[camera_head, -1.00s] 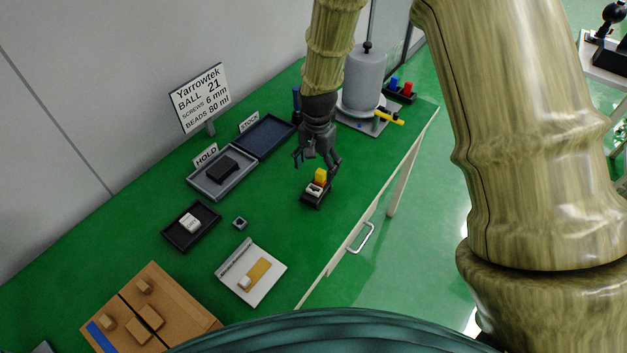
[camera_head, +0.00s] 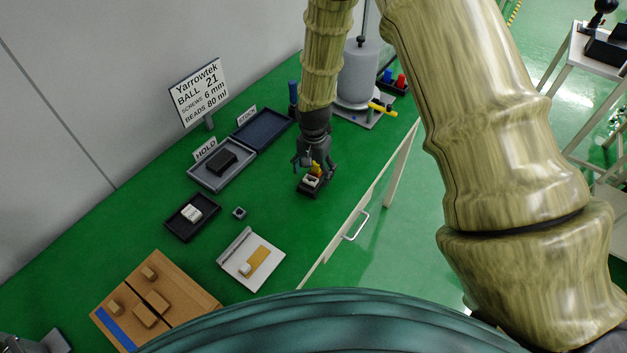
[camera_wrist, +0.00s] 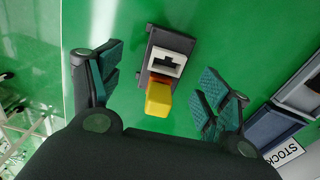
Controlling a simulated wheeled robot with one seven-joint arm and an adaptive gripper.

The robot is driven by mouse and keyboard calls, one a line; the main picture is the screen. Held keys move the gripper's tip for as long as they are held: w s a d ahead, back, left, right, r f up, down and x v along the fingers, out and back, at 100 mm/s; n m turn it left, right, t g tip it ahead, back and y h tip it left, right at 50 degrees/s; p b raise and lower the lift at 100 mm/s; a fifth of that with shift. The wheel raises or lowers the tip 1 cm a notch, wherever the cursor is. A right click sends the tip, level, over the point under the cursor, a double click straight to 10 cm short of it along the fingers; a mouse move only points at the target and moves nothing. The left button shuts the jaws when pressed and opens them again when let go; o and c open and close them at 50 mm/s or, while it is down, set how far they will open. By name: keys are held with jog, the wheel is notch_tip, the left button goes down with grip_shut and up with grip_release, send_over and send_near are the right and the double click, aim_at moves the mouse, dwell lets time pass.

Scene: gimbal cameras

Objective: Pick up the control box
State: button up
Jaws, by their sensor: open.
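What looks like the control box (camera_head: 309,188) is a small dark box with a white slotted block and a yellow part on top. It rests on the green table near its front edge. In the wrist view the box (camera_wrist: 171,41) lies between the spread fingers, its yellow part towards my palm. My gripper (camera_head: 315,168) is open above and around it, pointing down. In the wrist view my gripper (camera_wrist: 157,84) has clear green gaps between each finger and the box. The fingers partly hide the yellow part in the head view.
The HOLD tray (camera_head: 207,184) with a black block and the empty STOCK tray (camera_head: 282,142) lie left of the gripper. A grey cylinder stand (camera_head: 357,75) with a yellow handle is behind. A small dark tray (camera_head: 184,236) and white scale (camera_head: 270,280) are nearer.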

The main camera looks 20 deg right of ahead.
aim_at(313, 176)
jog(key=f, duration=0.1)
jog(key=w+f+p, duration=0.1)
jog(key=shift+a+f, duration=0.1)
jog(key=shift+f, duration=0.25)
jog(key=shift+s+f+p, duration=0.25)
jog(key=shift+f+p, duration=0.15)
jog(key=shift+f, duration=0.25)
jog(key=shift+w+f, duration=0.15)
jog(key=shift+f, duration=0.05)
jog(key=shift+r, duration=0.1)
jog(key=c, duration=1.2)
